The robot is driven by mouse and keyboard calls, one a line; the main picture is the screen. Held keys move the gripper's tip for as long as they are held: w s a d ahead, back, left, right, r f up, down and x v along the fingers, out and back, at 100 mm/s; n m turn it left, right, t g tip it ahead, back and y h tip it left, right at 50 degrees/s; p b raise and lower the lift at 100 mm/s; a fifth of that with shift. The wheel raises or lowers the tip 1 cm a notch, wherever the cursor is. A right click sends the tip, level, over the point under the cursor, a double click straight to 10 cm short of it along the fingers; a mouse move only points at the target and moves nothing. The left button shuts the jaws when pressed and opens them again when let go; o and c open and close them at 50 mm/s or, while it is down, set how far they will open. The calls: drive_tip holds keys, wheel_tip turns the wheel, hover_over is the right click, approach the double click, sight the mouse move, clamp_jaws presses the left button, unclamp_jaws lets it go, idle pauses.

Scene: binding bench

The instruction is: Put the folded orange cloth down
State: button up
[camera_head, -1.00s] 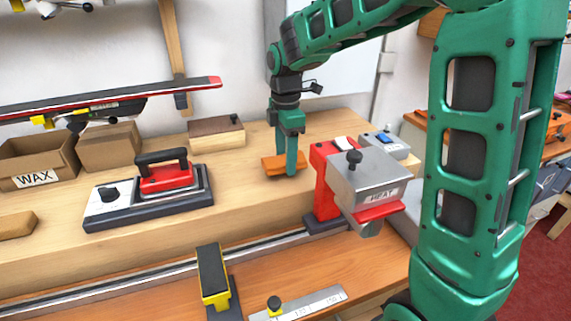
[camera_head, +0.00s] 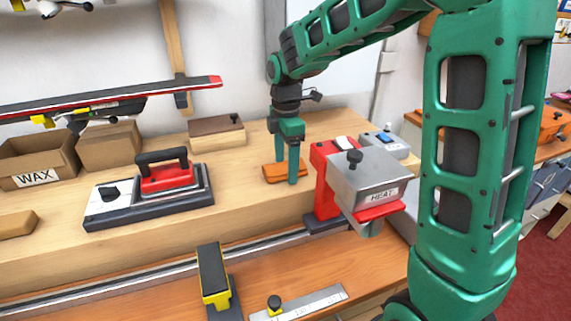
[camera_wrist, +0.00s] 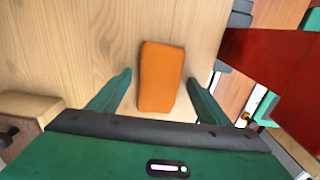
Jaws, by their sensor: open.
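The folded orange cloth (camera_head: 282,173) lies flat on the raised wooden bench, left of the red and grey heat tool. In the wrist view the cloth (camera_wrist: 161,77) lies between the two green fingers, with bare wood showing on both sides of it. My gripper (camera_head: 285,172) points down over the cloth, its fingers apart, one on each side. In the head view the near finger covers part of the cloth.
The heat tool (camera_head: 367,178) stands close to the right of my gripper. A wooden block with a dark top (camera_head: 216,131) sits behind to the left. Bare wood lies between the iron and cloth.

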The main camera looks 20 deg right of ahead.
sight(286, 166)
wheel_tip(286, 166, up, 12)
drive_tip(key=shift+f, duration=0.15)
idle(0.6)
